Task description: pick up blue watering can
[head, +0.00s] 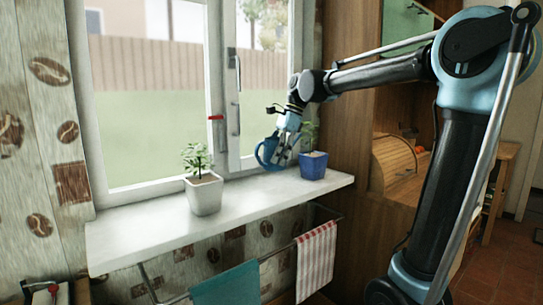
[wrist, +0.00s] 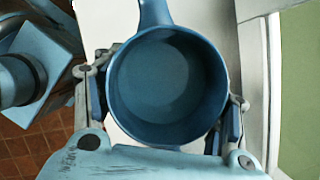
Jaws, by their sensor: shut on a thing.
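The blue watering can (head: 267,153) is at the window end of the white sill, left of the blue plant pot. In the wrist view the can (wrist: 165,85) is seen from above, with its round opening facing the camera and a blue part sticking out at the top. My gripper (head: 280,152) is shut on the can. In the wrist view the fingers of my gripper (wrist: 168,100) lie on both sides of its body. I cannot tell whether the can's base touches the sill.
A white pot with a plant (head: 204,193) stands mid-sill. A blue pot with a plant (head: 313,166) stands close to the right of my gripper. The window (head: 150,90) is behind, with a red-tipped handle (head: 216,120). Towels (head: 226,285) hang below the white sill (head: 130,235).

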